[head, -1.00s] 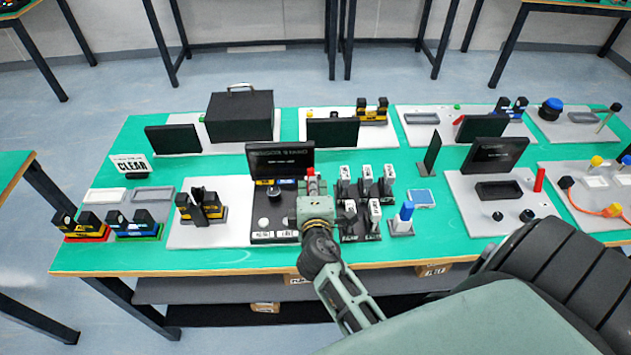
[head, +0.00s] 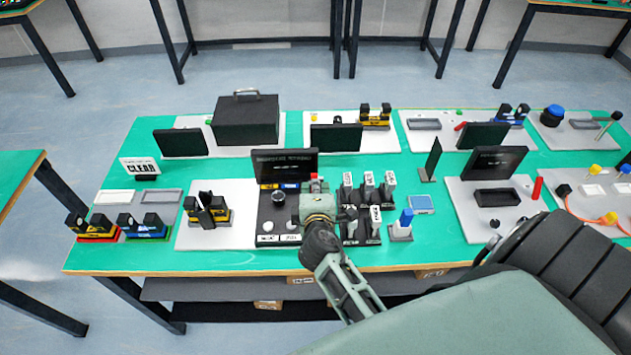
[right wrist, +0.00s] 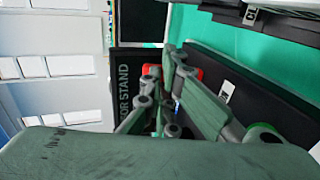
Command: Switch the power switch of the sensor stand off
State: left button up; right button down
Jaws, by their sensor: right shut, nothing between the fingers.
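The sensor stand (head: 266,226) is a black panel with knobs, a dark screen (head: 284,164) at its back and white labels along its front. In the right wrist view its panel (right wrist: 124,92) carries the lettering "OR STAND", partly hidden. My right gripper (head: 317,191) is over the right side of the stand, shut and empty. In the right wrist view the gripper (right wrist: 172,52) points at the panel close to a red part (right wrist: 200,72), mostly hidden by a finger. I cannot tell whether they touch or how the power switch is set. My left gripper is not in view.
Several black holders with white tags (head: 368,182) stand just right of the gripper. A blue-topped part (head: 406,217) stands further right. Green table (head: 430,252) is bare at the front right.

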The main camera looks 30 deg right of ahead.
jog(key=shift+w+d, duration=0.3)
jog(key=shift+w, duration=0.15)
jog(key=shift+s+a, duration=0.1)
